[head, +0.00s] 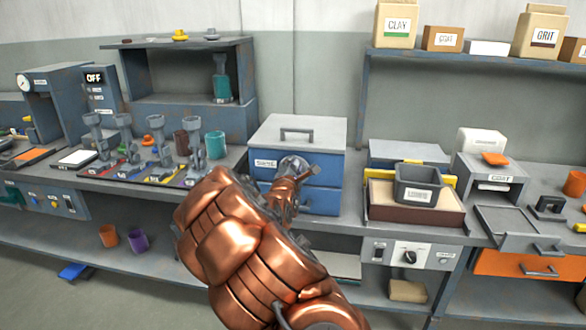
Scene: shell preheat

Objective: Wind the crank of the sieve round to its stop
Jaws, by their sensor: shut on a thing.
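The sieve (325,160) appears to be the blue box with a grey lid and top handle on the bench; its small front label is hard to read. My gripper (291,178) is at the front of this box, at the end of my copper arm. It is shut on what appears to be the crank. The wrist and fingers hide most of the crank, so its angle and its stop cannot be made out. A grey bar juts right from the gripper; I cannot tell whether it is a finger or part of the crank.
A dark grey bin (418,185) on a brown tray (400,209) stands right of the box. Several grey upright tools and a teal cup (215,145) stand to the left. An orange drawer front (515,264) is at lower right. A shelf (470,58) hangs above.

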